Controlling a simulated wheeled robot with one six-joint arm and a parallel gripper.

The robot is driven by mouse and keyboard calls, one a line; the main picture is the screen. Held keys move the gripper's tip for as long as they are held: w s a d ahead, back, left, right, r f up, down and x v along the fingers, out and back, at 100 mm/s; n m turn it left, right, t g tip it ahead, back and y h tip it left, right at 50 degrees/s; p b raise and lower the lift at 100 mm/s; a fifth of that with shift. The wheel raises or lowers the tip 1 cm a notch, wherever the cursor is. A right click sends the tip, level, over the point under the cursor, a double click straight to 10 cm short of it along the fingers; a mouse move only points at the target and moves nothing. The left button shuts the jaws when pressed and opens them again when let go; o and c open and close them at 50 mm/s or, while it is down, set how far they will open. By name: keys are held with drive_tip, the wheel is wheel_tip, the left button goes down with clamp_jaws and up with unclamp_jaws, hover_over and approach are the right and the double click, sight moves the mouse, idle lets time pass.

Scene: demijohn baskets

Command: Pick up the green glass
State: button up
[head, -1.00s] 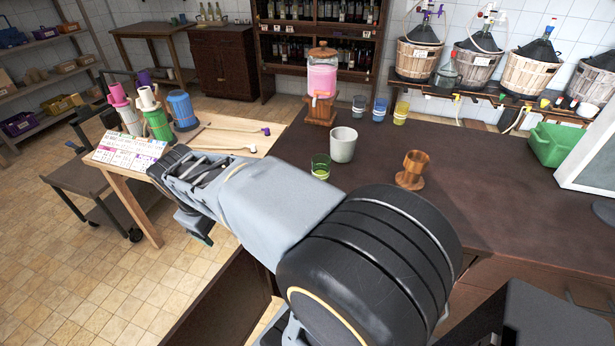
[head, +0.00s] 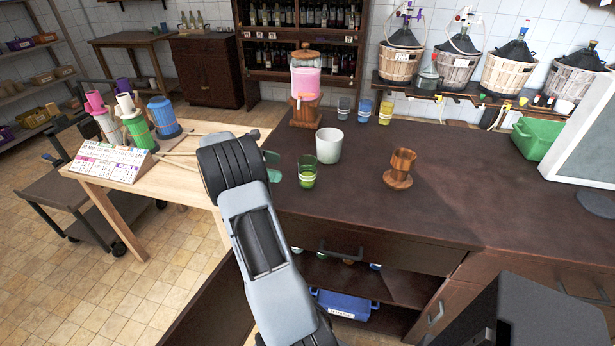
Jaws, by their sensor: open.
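The green glass (head: 307,173) stands upright near the front left edge of the dark counter, with a pale band around it. The rest of the gripper is hidden behind my wrist.
A white cup (head: 328,146) stands close behind the glass. A wooden goblet (head: 399,168) is to the right. A drink dispenser (head: 305,85) and blue (head: 364,111) and yellow (head: 385,112) glasses stand behind. The counter's right middle is clear.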

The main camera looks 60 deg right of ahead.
sight(305, 174)
drive_tip(key=x, duration=1)
drive_tip(key=shift+s+d+f+p, duration=0.15)
drive_tip(key=shift+d+p, duration=0.05)
drive_tip(key=shift+p, duration=0.1)
drive_tip(key=shift+c, duration=0.4)
drive_tip(key=c, duration=1)
